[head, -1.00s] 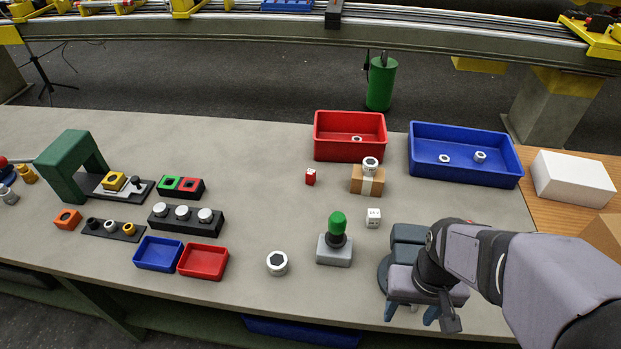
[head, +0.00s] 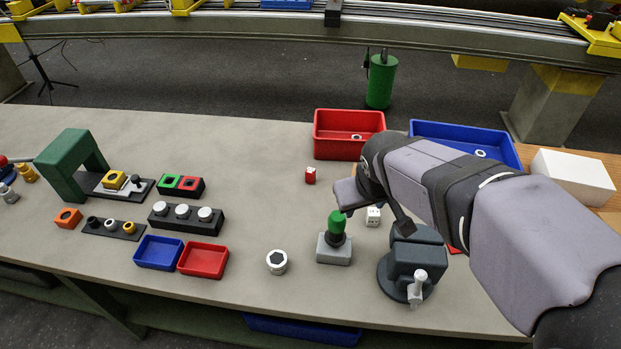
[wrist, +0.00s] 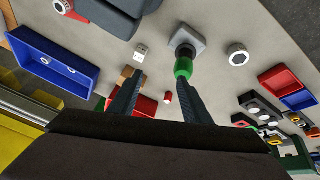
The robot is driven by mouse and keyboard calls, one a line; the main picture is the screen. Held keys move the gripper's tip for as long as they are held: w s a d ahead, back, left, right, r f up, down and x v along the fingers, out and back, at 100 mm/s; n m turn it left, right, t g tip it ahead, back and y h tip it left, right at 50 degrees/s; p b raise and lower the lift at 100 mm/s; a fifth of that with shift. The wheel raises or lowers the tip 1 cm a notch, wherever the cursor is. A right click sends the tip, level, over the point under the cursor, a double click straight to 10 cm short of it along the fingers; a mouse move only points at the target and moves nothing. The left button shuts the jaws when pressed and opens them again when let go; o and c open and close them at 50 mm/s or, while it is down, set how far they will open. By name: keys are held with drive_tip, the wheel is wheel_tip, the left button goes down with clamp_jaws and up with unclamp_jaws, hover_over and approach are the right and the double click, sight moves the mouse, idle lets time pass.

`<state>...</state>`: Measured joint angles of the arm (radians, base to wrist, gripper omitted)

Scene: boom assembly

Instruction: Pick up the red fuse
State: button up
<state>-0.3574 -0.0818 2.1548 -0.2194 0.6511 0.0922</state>
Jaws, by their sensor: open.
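The red fuse (head: 310,175) is a small red block with a whitish top. It stands on the grey table in front of the large red bin. In the wrist view the fuse (wrist: 168,98) shows small between the two fingers, farther off and clear of them. My gripper (wrist: 160,82) is open with nothing between its fingers.
A green-topped button on a grey base (head: 335,243) stands near my gripper, with a white cube (head: 373,216) beside it. The large red bin (head: 347,148) is behind the fuse. My arm partly covers the blue bin (head: 425,128).

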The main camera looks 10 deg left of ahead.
drive_tip(key=w+a+f+n+t+h+b, duration=0.1)
drive_tip(key=w+a+f+n+t+b, duration=0.55)
drive_tip(key=w+a+n+b, duration=0.7)
drive_tip(key=n+h+b, duration=0.2)
drive_tip(key=n, duration=1.2)
approach(309, 176)
drive_tip(key=shift+w+d+f+t, duration=0.45)
drive_tip(key=shift+d+f, duration=0.15)
drive_tip(key=shift+f, duration=0.25)
drive_tip(key=shift+w+a+f+n+t, duration=0.25)
drive_tip(key=shift+a+f+n+t, duration=0.1)
drive_tip(key=shift+n, duration=0.2)
drive_tip(key=shift+p+x, duration=1.05)
drive_tip(key=shift+x, duration=2.6)
clamp_jaws()
